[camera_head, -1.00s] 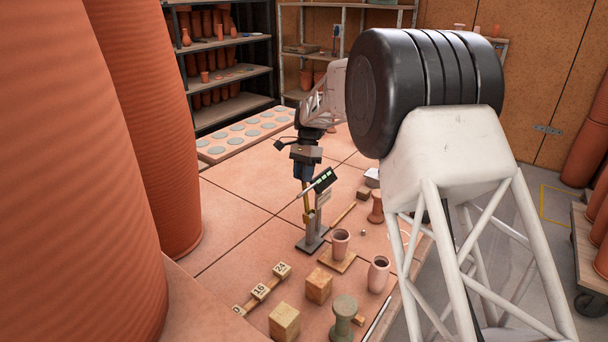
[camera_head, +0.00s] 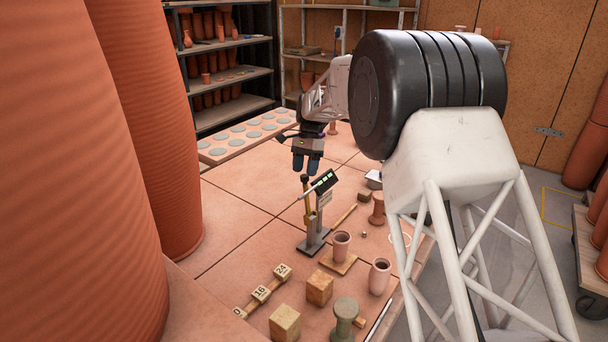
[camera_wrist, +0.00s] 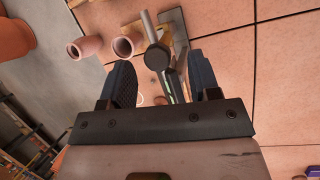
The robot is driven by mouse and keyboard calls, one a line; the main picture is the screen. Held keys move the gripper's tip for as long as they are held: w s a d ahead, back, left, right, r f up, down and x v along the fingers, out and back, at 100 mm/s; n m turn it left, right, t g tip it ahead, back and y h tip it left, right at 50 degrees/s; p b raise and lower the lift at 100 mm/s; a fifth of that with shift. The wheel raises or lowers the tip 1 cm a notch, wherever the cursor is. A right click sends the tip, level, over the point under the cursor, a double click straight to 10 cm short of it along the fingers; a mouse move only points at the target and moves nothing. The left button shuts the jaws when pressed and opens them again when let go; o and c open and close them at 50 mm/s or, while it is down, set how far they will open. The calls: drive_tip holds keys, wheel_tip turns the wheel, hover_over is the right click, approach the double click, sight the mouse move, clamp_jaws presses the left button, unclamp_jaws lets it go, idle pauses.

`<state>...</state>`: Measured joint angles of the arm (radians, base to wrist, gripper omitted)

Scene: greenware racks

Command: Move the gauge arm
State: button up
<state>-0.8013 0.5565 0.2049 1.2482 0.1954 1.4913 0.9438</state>
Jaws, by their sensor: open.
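The gauge stands on the bench on a dark flat base (camera_head: 313,244). It has a grey upright, a brass-coloured arm (camera_head: 307,200) and a tilted black display with green segments (camera_head: 326,181). A thin pale rod slopes down left from the display. My gripper (camera_head: 306,170) points down, open and empty, just above the top of the brass arm. In the wrist view my gripper (camera_wrist: 160,62) has its two dark fingers apart. A round dark knob (camera_wrist: 157,57) on the gauge shows in the gap between them; I cannot tell whether either finger touches it.
A cup on a wooden tile (camera_head: 338,262), another cup (camera_head: 379,276), wooden blocks (camera_head: 319,288) and a green-grey spool (camera_head: 344,315) stand in front of the gauge. A strip numbered 0, 16, 24 (camera_head: 261,293) lies front left. Large terracotta cylinders (camera_head: 150,120) stand left. Bench left of the gauge is clear.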

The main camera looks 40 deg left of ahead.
drive_tip(key=shift+v, duration=2.55)
drive_tip(key=shift+d, duration=0.1)
drive_tip(key=w+d+r+t+y, duration=0.1)
drive_tip(key=d+r, duration=0.4)
drive_tip(key=d, duration=0.6)
drive_tip(key=d+r, duration=0.5)
drive_tip(key=d, duration=0.7)
drive_tip(key=s+d+r+t+y, duration=0.15)
drive_tip(key=s+d, duration=0.25)
drive_tip(key=d, duration=0.7)
drive_tip(key=s+d+r+t+h, duration=0.1)
drive_tip(key=s+d+r, duration=0.2)
drive_tip(key=d, duration=0.8)
drive_tip(key=s+d+n+t, duration=0.1)
drive_tip(key=s+d+t, duration=0.1)
drive_tip(key=s+d, duration=1.35)
drive_tip(key=s+d+f, duration=0.4)
drive_tip(key=s+d, duration=0.2)
drive_tip(key=s, duration=0.2)
drive_tip(key=s+d+f+n+t, duration=0.1)
drive_tip(key=s+d+f, duration=0.4)
drive_tip(key=s, duration=0.3)
drive_tip(key=shift+d, duration=0.75)
